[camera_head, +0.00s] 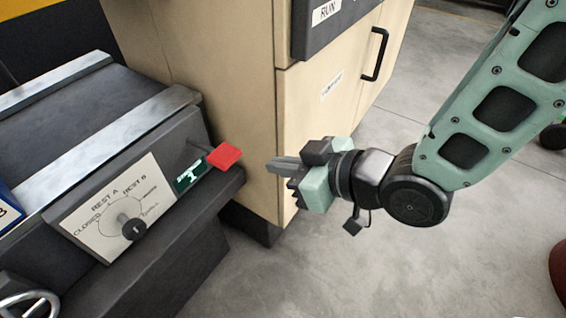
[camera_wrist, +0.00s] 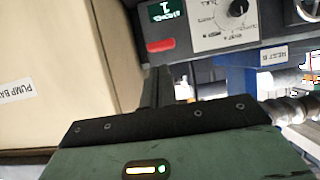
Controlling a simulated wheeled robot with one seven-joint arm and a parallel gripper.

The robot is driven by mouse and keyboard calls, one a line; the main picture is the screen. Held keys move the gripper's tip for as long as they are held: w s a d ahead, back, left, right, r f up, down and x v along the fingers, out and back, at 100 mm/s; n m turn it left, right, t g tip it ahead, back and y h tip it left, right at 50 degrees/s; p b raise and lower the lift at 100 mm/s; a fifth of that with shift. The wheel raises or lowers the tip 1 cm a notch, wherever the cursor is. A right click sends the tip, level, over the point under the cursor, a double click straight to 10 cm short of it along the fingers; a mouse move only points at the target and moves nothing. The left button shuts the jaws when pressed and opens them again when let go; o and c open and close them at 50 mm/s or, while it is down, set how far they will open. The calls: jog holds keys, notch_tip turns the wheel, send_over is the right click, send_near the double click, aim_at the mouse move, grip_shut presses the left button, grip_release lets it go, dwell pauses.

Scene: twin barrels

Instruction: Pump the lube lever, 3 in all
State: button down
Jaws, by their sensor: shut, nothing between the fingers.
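The lube lever appears to be the red paddle (camera_head: 224,156) on a thin dark arm at the right end of the dark machine's front. It also shows as a red bar in the wrist view (camera_wrist: 161,45). My gripper (camera_head: 270,165) is shut and empty, pointing left at about the paddle's height, with a visible gap between fingertips and paddle. In the wrist view my fingers (camera_wrist: 158,76) point up toward the red bar. A small green display (camera_head: 190,175) sits just left of the paddle; it shows a light mark, too small to read surely.
A white dial plate (camera_head: 110,203) with a black knob (camera_head: 133,229) is left of the display. A metal handwheel (camera_head: 28,303) is at lower left. A beige cabinet (camera_head: 240,60) with a black handle (camera_head: 376,55) stands close behind my gripper.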

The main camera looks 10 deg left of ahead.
jog(key=shift+d, duration=0.1)
dwell(0.5)
jog(key=d+m+h, duration=0.3)
jog(key=d+h, duration=0.3)
jog(key=d, duration=0.4)
jog(key=s+d+r+m+g+h, duration=0.3)
jog(key=s+d+r+g+h, duration=0.1)
jog(key=s+d, duration=0.5)
jog(key=shift+s+d+g+h, duration=0.2)
jog(key=shift+d+g+h, duration=0.2)
jog(key=shift+d+h, duration=0.35)
jog(key=shift+d, duration=0.1)
